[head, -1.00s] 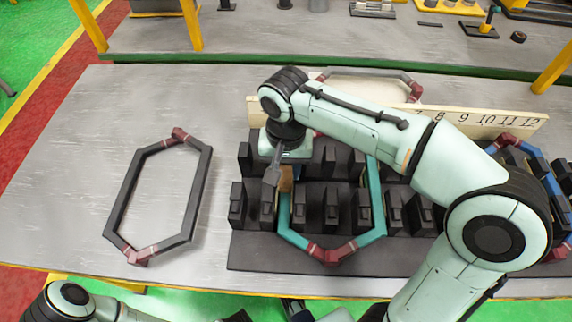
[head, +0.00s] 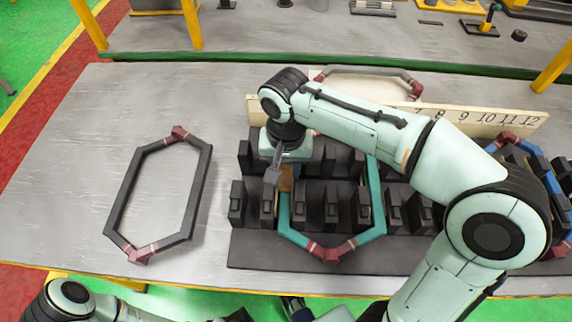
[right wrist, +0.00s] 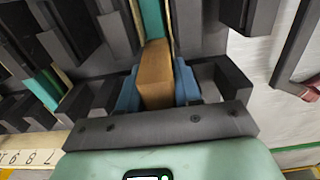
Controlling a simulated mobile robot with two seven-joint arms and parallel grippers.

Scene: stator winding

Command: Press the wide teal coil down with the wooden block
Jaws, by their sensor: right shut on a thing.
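The wide teal coil (head: 377,200) stands in the dark slotted stator block, its lower end and dark red bands showing at the front. My right gripper (head: 277,178) is over the coil's left side, shut on the wooden block (head: 286,180). In the right wrist view the brown wooden block (right wrist: 155,75) is between two blue finger pads, in line with a teal coil side (right wrist: 151,18) in a slot. Whether block and coil touch is hidden. My left arm shows at the bottom left of the head view; its gripper cannot be made out clearly.
A black-grey coil (head: 120,200) lies on the table at the left. A blue coil (head: 530,155) sits at the stator's right end. A numbered board (head: 480,118) stands behind the stator, with a grey coil (head: 375,72) beyond it. Free table lies around the black-grey coil.

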